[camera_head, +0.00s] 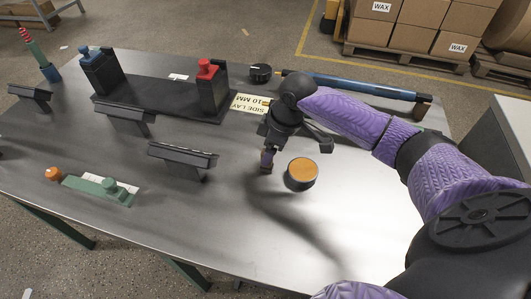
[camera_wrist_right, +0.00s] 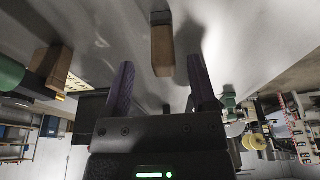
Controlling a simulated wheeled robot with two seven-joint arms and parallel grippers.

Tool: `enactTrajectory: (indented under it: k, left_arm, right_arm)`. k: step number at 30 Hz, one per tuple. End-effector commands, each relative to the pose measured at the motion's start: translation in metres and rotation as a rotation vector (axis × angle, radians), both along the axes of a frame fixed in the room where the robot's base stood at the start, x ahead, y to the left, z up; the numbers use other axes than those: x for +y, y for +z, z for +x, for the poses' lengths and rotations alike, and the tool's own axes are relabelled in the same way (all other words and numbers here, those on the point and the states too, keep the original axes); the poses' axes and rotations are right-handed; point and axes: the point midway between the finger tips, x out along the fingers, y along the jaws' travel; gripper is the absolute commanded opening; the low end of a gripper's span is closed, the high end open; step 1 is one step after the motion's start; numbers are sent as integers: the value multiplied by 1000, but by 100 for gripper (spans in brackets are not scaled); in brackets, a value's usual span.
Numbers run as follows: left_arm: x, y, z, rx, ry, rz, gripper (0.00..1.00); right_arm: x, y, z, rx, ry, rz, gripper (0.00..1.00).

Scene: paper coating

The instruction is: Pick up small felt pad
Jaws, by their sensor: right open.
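A small brown block with a dark end (camera_wrist_right: 162,50) shows in the right wrist view, ahead of and between my fingertips, with a gap on each side. It may be the small felt pad; I cannot tell for sure. My right gripper (camera_head: 295,150) is open low over the table's middle, and its two purple fingers also show in the right wrist view (camera_wrist_right: 160,85). Nothing is held between them. In the head view the arm and gripper hide part of this spot. My left gripper is not in view.
A round dark pot with an orange top (camera_head: 302,171) is close to the right gripper. A blue bar (camera_head: 350,86) and a black knob (camera_head: 260,73) lie behind. Dark stands (camera_head: 183,155) and a green block (camera_head: 98,188) are at left. The front right of the metal table (camera_head: 350,220) is clear.

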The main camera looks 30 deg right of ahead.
Motion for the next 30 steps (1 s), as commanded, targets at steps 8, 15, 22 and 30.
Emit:
enactTrajectory:
  k: [8, 15, 22, 30]
  left_arm:
    - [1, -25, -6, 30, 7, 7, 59]
    - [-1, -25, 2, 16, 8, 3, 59]
    - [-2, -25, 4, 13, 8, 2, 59]
    - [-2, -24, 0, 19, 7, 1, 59]
  right_arm:
    - [11, -40, 7, 1, -1, -2, 74]
    - [11, -37, 7, 0, -1, -2, 48]
    - [11, -37, 7, 0, -1, -2, 0]
    - [11, -37, 7, 0, -1, -2, 0]
